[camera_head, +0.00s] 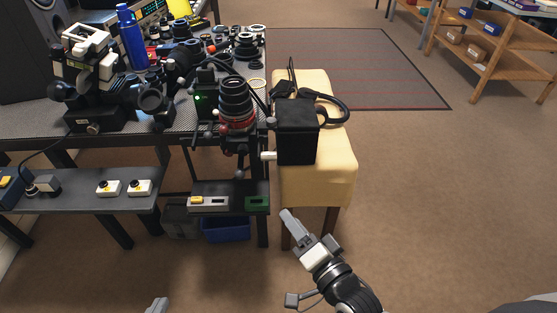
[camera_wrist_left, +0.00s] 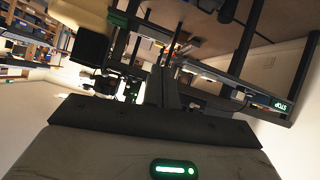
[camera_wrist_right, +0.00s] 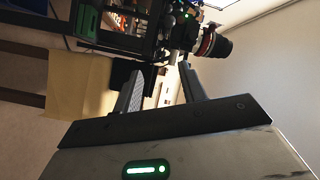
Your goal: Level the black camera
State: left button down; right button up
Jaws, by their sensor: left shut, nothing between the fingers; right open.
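A black camera lens with a red ring (camera_head: 237,108) stands on a support with knobs at the table's front edge. I cannot tell whether the two are joined. The lens also shows in the right wrist view (camera_wrist_right: 213,43). My right gripper (camera_head: 287,213) is open and empty, in front of and below the black box. My left gripper (camera_head: 157,305) is shut and empty at the bottom edge, far from the camera; its closed fingers show in the left wrist view (camera_wrist_left: 165,62).
The table behind carries a microscope (camera_head: 85,60), a blue bottle (camera_head: 131,38) and several lens parts. A low shelf (camera_head: 80,207) and a blue bin (camera_head: 225,229) are under and left of the table. A yellow stool (camera_head: 318,180) stands right of it.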

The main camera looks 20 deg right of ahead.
aim_at(271, 160)
jog(key=w+r+m, duration=0.1)
jog(key=w, duration=0.4)
jog(key=w+r+m+t+h, duration=0.1)
jog(key=w+m, duration=0.1)
jog(key=w, duration=0.4)
jog(key=w+r+m+t, duration=0.1)
jog(key=w+m, duration=0.1)
jog(key=w, duration=0.4)
jog(key=shift+d+r+b, duration=0.1)
jog(key=shift+r+b, duration=0.2)
jog(key=shift+r, duration=0.1)
grip_shut()
